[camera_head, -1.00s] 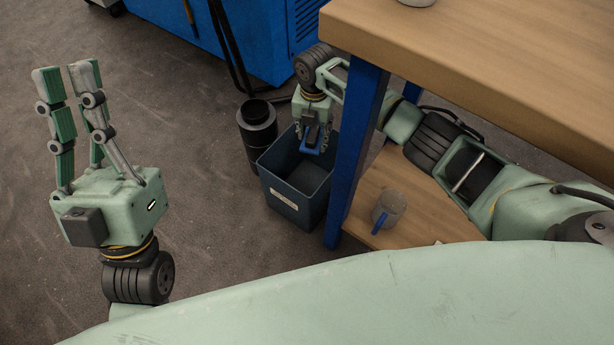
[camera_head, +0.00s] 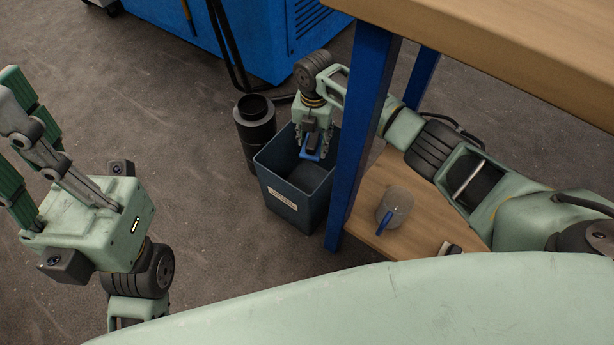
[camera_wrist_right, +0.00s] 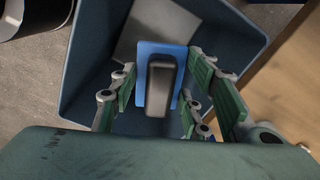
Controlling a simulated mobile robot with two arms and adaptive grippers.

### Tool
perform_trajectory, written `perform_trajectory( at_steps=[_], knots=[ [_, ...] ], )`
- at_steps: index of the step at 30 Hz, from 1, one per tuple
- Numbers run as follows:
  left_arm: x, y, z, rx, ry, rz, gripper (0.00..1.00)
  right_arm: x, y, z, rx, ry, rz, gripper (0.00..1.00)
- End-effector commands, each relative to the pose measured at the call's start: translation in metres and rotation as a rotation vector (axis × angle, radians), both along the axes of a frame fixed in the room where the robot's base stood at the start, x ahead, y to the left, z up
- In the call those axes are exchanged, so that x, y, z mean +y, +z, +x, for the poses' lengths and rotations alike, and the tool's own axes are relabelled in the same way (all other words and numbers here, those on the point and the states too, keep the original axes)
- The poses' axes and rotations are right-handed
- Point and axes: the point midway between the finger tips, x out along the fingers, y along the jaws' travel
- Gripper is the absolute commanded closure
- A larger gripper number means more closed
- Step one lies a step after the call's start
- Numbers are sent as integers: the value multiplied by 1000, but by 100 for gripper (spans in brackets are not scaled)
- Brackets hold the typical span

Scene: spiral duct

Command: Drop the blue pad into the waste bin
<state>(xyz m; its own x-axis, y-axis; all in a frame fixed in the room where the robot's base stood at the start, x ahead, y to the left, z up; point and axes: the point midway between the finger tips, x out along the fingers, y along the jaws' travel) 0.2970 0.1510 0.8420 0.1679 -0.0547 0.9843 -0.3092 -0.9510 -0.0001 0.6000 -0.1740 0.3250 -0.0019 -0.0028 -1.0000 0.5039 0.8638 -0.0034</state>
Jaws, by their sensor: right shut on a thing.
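The blue pad (camera_wrist_right: 145,58) has a dark grey block-shaped grip (camera_wrist_right: 160,85) on top. In the head view the pad (camera_head: 311,152) is small and partly hidden by my right gripper (camera_head: 313,140). That gripper points down over the waste bin (camera_head: 272,183), shut on the pad within the bin's opening. In the right wrist view the fingers (camera_wrist_right: 158,88) stand on both sides of the grip, with the bin's walls (camera_wrist_right: 85,75) around. I cannot tell the pad's height above the bin floor. My left gripper (camera_head: 30,140) is open and empty, partly cut off at the left edge.
A black cylinder (camera_head: 255,130) stands beside the bin, before a blue cabinet (camera_head: 240,40). A blue table leg (camera_head: 358,130) stands close to the bin's right. A mug (camera_head: 398,203) sits on the lower shelf (camera_head: 425,225). Floor left of the bin is clear.

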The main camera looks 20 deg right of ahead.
Motion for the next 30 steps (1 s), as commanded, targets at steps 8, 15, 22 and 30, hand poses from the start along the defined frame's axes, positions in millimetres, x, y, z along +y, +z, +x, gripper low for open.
perform_trajectory(
  at_steps=[8, 15, 22, 30],
  knots=[
    [0, 0, 0, 1, 0, 0, 100, 0, 1, 0, -1, 0, -1, 45],
    [0, 0, 0, 1, 0, 0, 100, 0, 1, 0, -1, 0, -1, 35],
    [0, 0, 0, 2, 0, 1, 100, 0, 3, 0, -1, 0, -1, 35],
    [0, 0, 0, 2, 0, 1, 100, 0, 46, 2, -6, 1, 0, 35]
  ],
)
